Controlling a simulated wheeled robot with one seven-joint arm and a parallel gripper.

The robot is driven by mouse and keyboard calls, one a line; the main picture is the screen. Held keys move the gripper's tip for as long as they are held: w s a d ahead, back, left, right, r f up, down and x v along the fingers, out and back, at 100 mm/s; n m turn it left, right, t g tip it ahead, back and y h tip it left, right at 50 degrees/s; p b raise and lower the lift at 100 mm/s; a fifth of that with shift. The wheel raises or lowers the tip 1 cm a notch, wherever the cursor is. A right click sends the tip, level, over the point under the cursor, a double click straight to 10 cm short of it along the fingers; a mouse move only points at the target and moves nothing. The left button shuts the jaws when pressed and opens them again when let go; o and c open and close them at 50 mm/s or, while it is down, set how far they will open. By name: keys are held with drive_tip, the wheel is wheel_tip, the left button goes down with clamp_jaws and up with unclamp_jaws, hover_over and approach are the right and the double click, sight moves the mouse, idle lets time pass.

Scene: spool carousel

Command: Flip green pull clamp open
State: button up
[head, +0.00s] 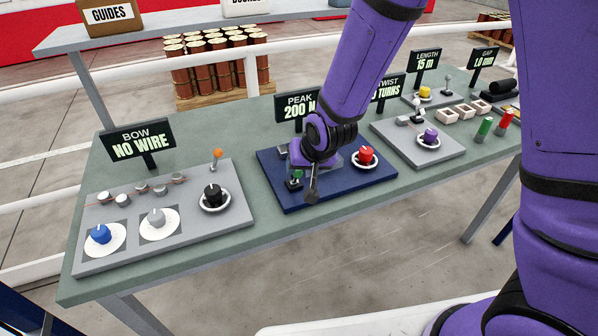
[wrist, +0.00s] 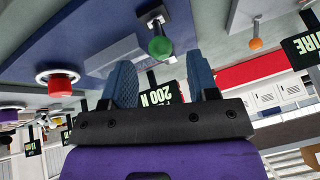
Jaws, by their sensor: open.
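The green pull clamp (head: 296,175) is a small green knob on a short dark lever at the left of the dark blue panel (head: 333,193). In the wrist view the green knob (wrist: 160,47) stands out from a small bracket. My gripper (wrist: 161,66) is open and empty, its two blue-grey fingers on either side of the knob's line and apart from it. I cannot tell how far the fingertips are from the knob in depth. In the head view my wrist hides part of the panel behind the clamp.
A red knob (head: 365,156) sits on the same panel, right of the clamp. The "PEAK 200 N" sign (head: 296,105) stands behind. The grey panel (head: 178,238) at left carries knobs and an orange-tipped lever (head: 216,154). Another grey panel (head: 400,140) lies to the right.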

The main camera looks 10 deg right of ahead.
drive_tip(key=v, duration=0.4)
drive_tip(key=shift+s, duration=0.1)
idle(0.4)
drive_tip(key=s+d+r+h, duration=0.1)
drive_tip(key=s+d+r, duration=0.2)
drive_tip(key=d+r, duration=0.4)
drive_tip(key=s+d+r, duration=0.3)
drive_tip(key=d+r, duration=0.2)
drive_tip(key=r, duration=0.4)
drive_tip(key=s+d+r, duration=0.4)
drive_tip(key=s+d, duration=0.1)
drive_tip(key=s, duration=0.2)
drive_tip(key=s+d+r+h, duration=0.1)
drive_tip(key=s+d+r, duration=0.3)
drive_tip(key=s, duration=0.4)
drive_tip(key=shift+d+r+h, duration=0.3)
drive_tip(key=shift+d+r, duration=0.05)
